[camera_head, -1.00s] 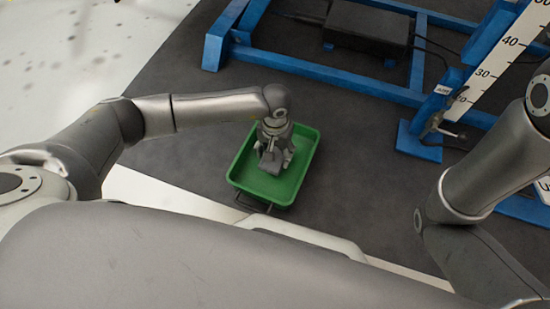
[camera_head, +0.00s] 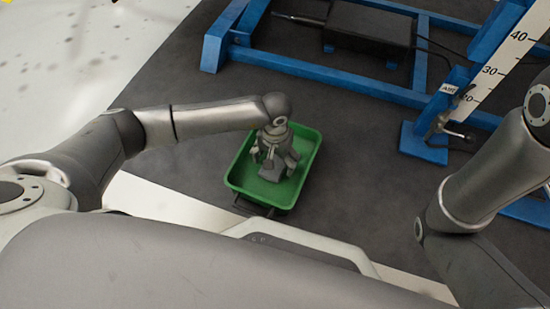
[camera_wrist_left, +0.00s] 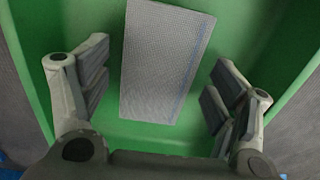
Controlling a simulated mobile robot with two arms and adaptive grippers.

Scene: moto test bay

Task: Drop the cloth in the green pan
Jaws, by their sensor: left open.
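The green pan (camera_head: 237,177) sits on the dark mat, and its green floor and walls fill most of the left wrist view (camera_wrist_left: 269,45). The cloth (camera_wrist_left: 165,60) is a flat, pale grey woven rectangle with a faint blue stripe. In the left wrist view it lies between my spread fingers against the pan's green floor, with a gap on both sides. My left gripper (camera_head: 273,165) points down over the pan and is open. It hides much of the cloth in the head view. My right gripper is out of view; only my right arm shows.
A blue steel frame (camera_head: 300,67) with a black box (camera_head: 369,30) stands behind the pan. A blue stand with a white numbered scale (camera_head: 497,68) is at the right. The dark mat (camera_head: 350,165) right of the pan is clear.

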